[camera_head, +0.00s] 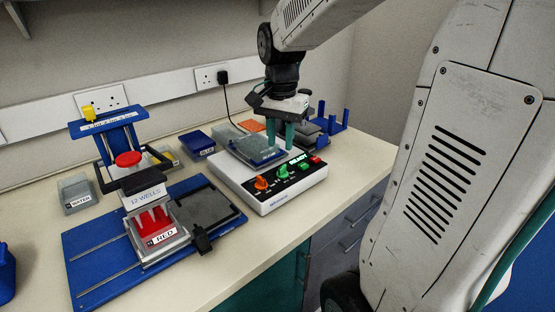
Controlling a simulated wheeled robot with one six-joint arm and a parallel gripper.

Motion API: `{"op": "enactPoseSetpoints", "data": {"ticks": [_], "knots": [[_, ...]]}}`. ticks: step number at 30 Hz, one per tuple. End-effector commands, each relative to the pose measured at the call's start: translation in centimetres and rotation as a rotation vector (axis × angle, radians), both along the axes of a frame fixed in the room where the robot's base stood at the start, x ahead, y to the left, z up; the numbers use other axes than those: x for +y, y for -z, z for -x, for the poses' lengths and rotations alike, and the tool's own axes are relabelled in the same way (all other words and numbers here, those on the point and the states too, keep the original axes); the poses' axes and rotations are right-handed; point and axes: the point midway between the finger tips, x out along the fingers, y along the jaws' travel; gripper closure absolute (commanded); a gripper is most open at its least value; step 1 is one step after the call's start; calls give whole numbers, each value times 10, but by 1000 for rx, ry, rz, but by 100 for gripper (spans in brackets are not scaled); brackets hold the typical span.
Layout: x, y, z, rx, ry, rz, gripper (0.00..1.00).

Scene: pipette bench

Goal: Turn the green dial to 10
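The green dial (283,171) sits on the black front panel of a white bench device (250,191). An orange dial (262,183) is to its left on the same panel. The scale marks around the green dial are too small to read. My gripper (282,146) points down above the device, behind the green dial in the picture and apart from it. Its two teal fingers show a gap between them, with nothing visibly held. The fingertips are near the blue-edged plate (266,160) on top of the device.
To the left stands a blue-based pipetting rig (85,260) with a red "RED" reservoir (160,236). Blue racks (334,122) are behind right. The bench front edge is close to the device.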

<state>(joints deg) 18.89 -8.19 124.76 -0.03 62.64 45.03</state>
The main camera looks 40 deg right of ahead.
Motion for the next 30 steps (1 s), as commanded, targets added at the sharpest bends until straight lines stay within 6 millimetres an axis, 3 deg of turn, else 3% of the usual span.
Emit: {"op": "enactPoseSetpoints", "data": {"ticks": [3,6,21,30], "knots": [[-20,10,-15,11,112,-5,70],[-27,16,-20,15,155,-7,70],[-28,84,-20,15,160,-7,70],[-28,91,-21,12,160,-6,70]]}}
